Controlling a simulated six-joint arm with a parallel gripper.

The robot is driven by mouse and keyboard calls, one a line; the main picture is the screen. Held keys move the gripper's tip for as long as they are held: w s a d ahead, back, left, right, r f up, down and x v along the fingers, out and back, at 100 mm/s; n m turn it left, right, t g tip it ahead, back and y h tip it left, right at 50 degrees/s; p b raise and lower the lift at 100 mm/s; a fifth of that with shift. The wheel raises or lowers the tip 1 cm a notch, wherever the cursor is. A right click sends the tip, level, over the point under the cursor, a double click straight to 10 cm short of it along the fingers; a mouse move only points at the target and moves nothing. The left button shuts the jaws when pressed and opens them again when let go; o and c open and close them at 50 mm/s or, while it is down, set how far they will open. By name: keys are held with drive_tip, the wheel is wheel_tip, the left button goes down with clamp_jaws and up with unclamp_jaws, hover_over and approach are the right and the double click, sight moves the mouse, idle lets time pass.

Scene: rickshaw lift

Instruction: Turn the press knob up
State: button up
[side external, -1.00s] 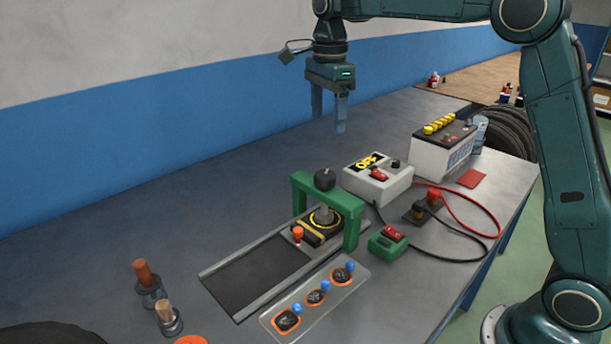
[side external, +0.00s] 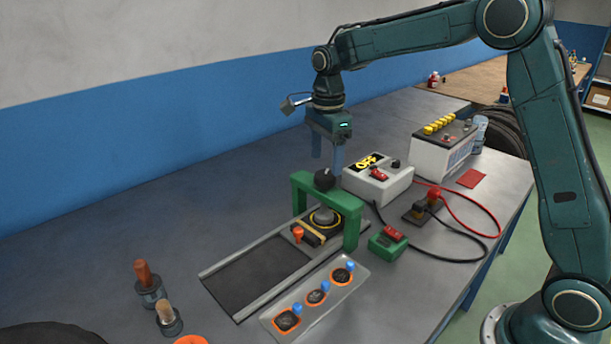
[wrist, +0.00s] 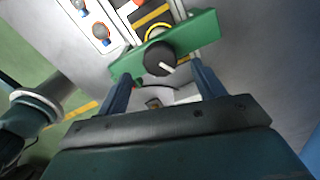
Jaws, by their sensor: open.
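The press knob (side external: 324,180) is a round black knob on top of the green press frame (side external: 301,191). In the wrist view the knob (wrist: 160,58) shows a white pointer line toward the lower right. My gripper (side external: 328,167) is open and empty, just above and behind the knob in the side view. In the wrist view its two blue fingers (wrist: 160,85) stand apart at either side of the knob, a little short of it in the picture. Under the press sits a round plate with a yellow ring (side external: 325,217). I cannot tell the exact height gap.
A white control box (side external: 378,180) with a red switch stands close behind the press. A battery (side external: 443,150), a small green switch box (side external: 388,243) and cables lie to the right. A tray with several round parts (side external: 316,299) lies in front. The table at left is mostly clear.

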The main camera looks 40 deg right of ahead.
sight(326, 174)
drive_tip(key=shift+f, duration=2.05)
drive_tip(key=shift+c, duration=0.5)
drive_tip(key=c, duration=0.9)
